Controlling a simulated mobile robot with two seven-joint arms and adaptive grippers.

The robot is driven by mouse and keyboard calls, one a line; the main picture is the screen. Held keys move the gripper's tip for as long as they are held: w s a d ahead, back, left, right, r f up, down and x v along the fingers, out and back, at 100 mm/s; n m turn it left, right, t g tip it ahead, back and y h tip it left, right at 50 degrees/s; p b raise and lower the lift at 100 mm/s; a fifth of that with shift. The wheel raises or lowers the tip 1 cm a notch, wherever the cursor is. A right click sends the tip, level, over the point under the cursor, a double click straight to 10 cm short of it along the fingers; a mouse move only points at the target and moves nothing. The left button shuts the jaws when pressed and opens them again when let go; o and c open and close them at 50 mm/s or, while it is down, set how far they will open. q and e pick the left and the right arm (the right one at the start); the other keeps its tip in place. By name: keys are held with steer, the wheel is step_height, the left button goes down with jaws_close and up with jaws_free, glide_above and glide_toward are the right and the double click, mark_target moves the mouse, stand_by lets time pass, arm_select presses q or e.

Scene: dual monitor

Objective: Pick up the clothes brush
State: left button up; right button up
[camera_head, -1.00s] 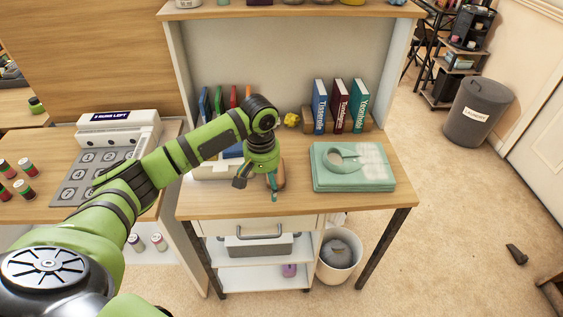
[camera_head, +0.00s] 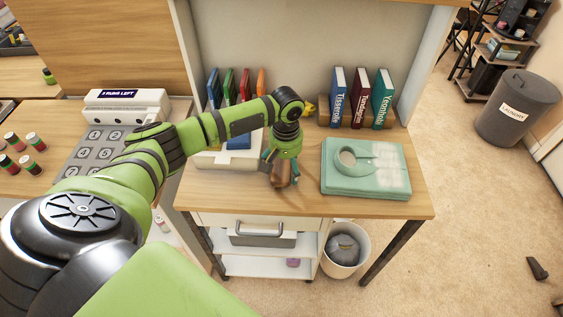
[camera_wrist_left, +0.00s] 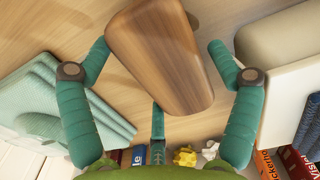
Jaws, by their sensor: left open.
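A brown wooden block-like thing, likely the back of the clothes brush (camera_head: 281,176), is on the desk below my left gripper in the head view. In the left wrist view the brush (camera_wrist_left: 160,58) shows a smooth, rounded wooden back; any bristles are hidden. My left gripper (camera_head: 280,168) points down over it and partly hides it in the head view. My right gripper is not in view.
Several books (camera_head: 360,98) stand at the back. The desk front is clear.

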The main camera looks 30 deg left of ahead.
mark_target(287, 167)
arm_select(q)
steer(key=c, duration=1)
steer(key=shift+r, duration=0.45)
steer(key=r, duration=0.2)
steer(key=d+r, duration=0.1)
steer(key=shift+s+r, duration=0.25)
steer(key=shift+r, duration=0.15)
steer(key=s+d+r, duration=0.6)
steer(key=d, duration=0.2)
steer(key=shift+s+d+r, duration=0.15)
steer(key=shift+d+r, duration=0.05)
steer(key=shift+d, duration=0.05)
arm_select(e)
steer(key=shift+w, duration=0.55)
